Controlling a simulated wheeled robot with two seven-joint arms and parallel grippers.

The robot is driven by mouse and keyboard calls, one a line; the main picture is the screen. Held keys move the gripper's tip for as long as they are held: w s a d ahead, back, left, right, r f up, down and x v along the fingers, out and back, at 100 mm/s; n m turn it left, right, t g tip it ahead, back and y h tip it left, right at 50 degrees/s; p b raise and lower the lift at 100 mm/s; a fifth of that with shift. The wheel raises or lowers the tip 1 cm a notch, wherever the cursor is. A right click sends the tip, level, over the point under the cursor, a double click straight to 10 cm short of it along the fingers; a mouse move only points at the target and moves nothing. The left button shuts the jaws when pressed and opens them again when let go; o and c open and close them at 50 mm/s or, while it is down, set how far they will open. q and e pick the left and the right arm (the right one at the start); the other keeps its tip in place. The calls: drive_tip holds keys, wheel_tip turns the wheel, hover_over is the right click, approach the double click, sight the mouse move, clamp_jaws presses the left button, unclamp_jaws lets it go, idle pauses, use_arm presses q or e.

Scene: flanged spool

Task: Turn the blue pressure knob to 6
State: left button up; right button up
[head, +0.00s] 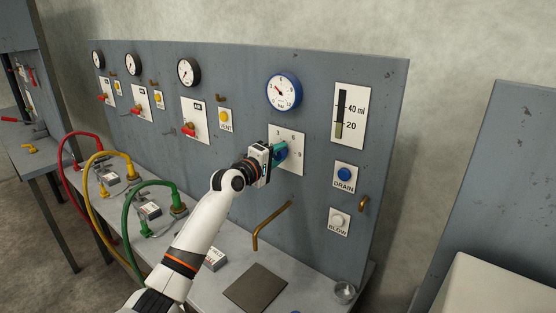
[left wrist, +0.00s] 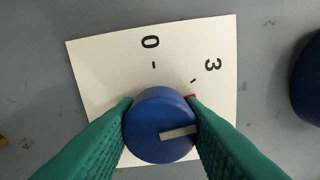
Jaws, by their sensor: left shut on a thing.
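The blue pressure knob (left wrist: 150,112) sits on a white dial plate (left wrist: 100,75) on the grey panel. My left gripper (left wrist: 160,122) has its green fingers on both sides of the knob, shut on it. The knob's white pointer bar points right in the wrist view, clockwise past the tick by the 3. The 0 and 3 are readable there; the right finger covers the plate beyond the pointer, and no 6 shows. In the head view the left gripper (head: 279,153) covers much of the knob and part of the plate (head: 295,136). My right gripper is not in view.
A blue-rimmed gauge (head: 283,91) is above the plate, its needle pointing up-left. A level gauge (head: 350,112), DRAIN button (head: 344,174) and BLOW button (head: 338,221) are to the right. A brass pipe (head: 268,225) sticks out below. Red, yellow and green hoses (head: 130,225) stand left.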

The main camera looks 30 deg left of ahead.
use_arm(q)
drive_tip(key=m, duration=0.1)
drive_tip(key=m+b, duration=0.1)
drive_tip(key=m, duration=0.1)
drive_tip(key=shift+f+m+b, duration=0.2)
drive_tip(key=shift+m+b, duration=0.7)
drive_tip(key=shift+m, duration=1.1)
drive_tip(key=o, duration=1)
drive_tip(key=shift+r, duration=0.1)
drive_tip(key=shift+s, duration=0.1)
